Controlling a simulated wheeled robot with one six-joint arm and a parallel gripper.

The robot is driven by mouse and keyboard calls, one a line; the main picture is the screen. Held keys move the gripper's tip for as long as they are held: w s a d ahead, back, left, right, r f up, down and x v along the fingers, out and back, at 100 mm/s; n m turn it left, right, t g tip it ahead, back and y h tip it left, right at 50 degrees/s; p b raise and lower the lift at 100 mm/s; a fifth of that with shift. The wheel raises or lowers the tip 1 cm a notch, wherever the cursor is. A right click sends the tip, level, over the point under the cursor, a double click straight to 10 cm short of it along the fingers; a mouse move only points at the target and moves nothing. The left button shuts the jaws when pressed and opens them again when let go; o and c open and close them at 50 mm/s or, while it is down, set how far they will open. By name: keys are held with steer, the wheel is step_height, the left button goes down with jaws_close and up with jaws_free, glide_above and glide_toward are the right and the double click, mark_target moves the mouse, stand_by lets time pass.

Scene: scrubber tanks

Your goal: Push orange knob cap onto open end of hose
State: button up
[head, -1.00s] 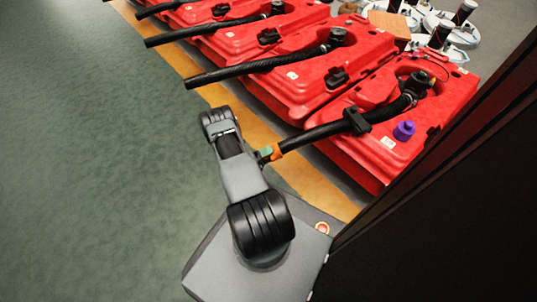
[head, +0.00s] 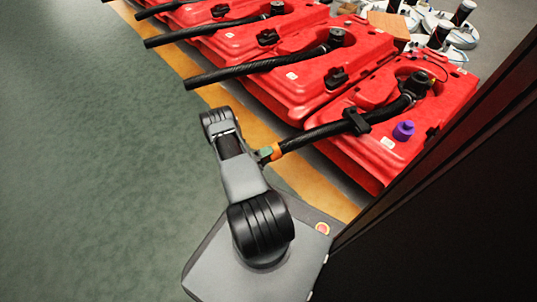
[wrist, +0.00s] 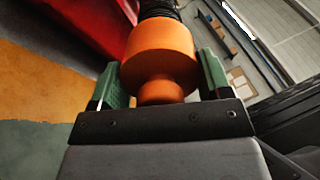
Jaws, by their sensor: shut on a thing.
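The orange knob cap (wrist: 160,52) is held between the green fingers of my gripper (wrist: 160,80) in the wrist view. Its small knob faces my gripper and its wide end meets the black ribbed hose (wrist: 158,9). In the head view the cap (head: 276,151) sits at the near end of the hose (head: 318,133), in line with it, with my gripper (head: 267,154) around it. The hose runs from the nearest red tank (head: 375,148) through a black clip (head: 356,121). How deep the hose end sits in the cap is hidden.
More red tanks (head: 298,88) with black hoses (head: 262,66) jutting out stand in a row behind. A purple cap (head: 403,130) sits on the nearest tank. A dark panel (head: 450,210) fills the right side. Open green floor (head: 90,170) lies left.

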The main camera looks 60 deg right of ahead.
steer(key=shift+x, duration=1.3)
steer(key=o, duration=1)
steer(key=shift+w+a, duration=0.1)
steer(key=v, duration=0.8)
steer(key=shift+a, duration=0.1)
